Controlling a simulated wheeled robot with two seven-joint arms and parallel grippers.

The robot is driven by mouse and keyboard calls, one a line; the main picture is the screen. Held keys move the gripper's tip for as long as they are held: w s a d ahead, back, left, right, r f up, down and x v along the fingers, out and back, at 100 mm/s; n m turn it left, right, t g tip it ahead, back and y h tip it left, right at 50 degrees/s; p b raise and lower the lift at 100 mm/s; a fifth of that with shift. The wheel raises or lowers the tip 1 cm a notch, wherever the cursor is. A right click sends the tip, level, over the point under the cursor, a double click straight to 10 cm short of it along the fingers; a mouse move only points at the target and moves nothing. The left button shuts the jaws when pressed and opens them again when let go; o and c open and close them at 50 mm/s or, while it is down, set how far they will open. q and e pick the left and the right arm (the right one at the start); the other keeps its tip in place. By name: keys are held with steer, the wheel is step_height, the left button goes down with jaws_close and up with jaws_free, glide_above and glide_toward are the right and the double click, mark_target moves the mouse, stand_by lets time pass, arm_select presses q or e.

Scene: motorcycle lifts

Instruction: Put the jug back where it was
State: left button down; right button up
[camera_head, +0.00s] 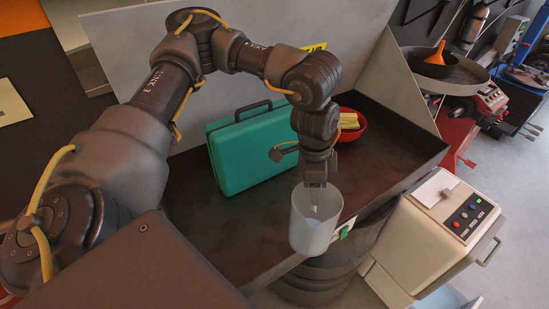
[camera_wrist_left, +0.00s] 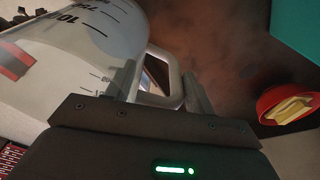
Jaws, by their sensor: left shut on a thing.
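The jug (camera_head: 312,232) is a translucent white measuring jug near the front edge of the dark workbench. In the left wrist view the jug (camera_wrist_left: 75,60) fills the upper left, with black graduation marks on its wall. My left gripper (camera_head: 316,186) comes down from above at the jug's rim. In the left wrist view its two fingers (camera_wrist_left: 158,88) are shut on the jug's handle (camera_wrist_left: 168,98). Whether the jug's base touches the bench cannot be told. My right gripper does not show.
A teal case (camera_head: 252,150) stands on the workbench (camera_head: 215,225) behind the jug. A red bowl (camera_head: 355,132) with yellow contents is at the back right; it also shows in the left wrist view (camera_wrist_left: 290,100). A beige control box (camera_head: 440,235) stands to the right.

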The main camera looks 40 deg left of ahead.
arm_select(q)
steer(key=w+d+r+m+g+b, duration=0.1)
steer(key=w+d+r+m+b, duration=0.35)
steer(key=w+m+b, duration=0.4)
steer(key=s+a+f+p, duration=0.3)
steer(key=s+a+f, duration=0.4)
steer(key=a+f, duration=0.3)
steer(key=shift+s+a+p, duration=0.3)
steer(key=shift+p, duration=0.05)
step_height(320, 180, down, 4)
steer(key=shift+s+a+r+m+p, duration=0.15)
steer(key=shift+r+m+p, duration=0.1)
steer(key=shift+p, duration=0.2)
steer(key=shift+f, duration=0.15)
